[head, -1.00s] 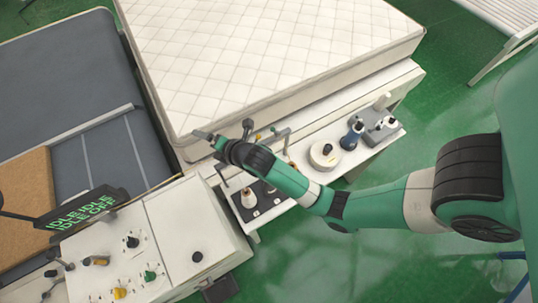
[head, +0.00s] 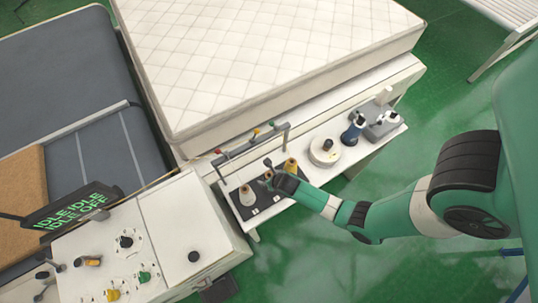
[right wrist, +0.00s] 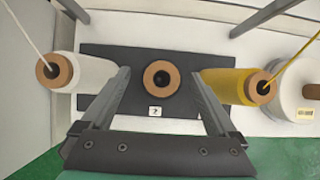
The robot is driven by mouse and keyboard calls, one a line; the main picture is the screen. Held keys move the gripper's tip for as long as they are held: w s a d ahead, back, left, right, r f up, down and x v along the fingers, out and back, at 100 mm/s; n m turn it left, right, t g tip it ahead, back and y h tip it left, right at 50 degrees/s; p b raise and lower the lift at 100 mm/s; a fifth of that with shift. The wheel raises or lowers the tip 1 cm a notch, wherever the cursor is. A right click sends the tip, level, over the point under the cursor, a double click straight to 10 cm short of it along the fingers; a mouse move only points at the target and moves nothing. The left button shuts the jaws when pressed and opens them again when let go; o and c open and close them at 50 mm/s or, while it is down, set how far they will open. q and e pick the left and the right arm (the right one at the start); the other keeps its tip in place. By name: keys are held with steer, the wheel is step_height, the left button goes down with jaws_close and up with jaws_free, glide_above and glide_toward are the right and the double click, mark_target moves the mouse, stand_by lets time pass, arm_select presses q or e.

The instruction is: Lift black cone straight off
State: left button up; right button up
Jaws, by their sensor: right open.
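In the right wrist view the black cone shows from above as a tan ring (right wrist: 161,66) with a dark centre; its dark body is hard to tell from the dark base plate (right wrist: 108,55). My right gripper (right wrist: 160,80) is open, with one finger on each side of the cone and visible gaps between. In the head view the right gripper (head: 268,174) is over the middle of the cone row and hides most of the black cone. A white cone (right wrist: 92,70) stands to the left and a yellow cone (right wrist: 225,82) to the right. My left gripper is not in view.
A dark thread rail (head: 252,144) stands behind the cones. A mattress (head: 260,60) lies behind; a control panel (head: 120,245) is at left.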

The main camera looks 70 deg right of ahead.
steer(key=b+x, duration=0.2)
steer(key=x, duration=0.3)
steer(key=shift+s+a+f, duration=0.1)
steer(key=shift+f, duration=0.15)
jaws_close()
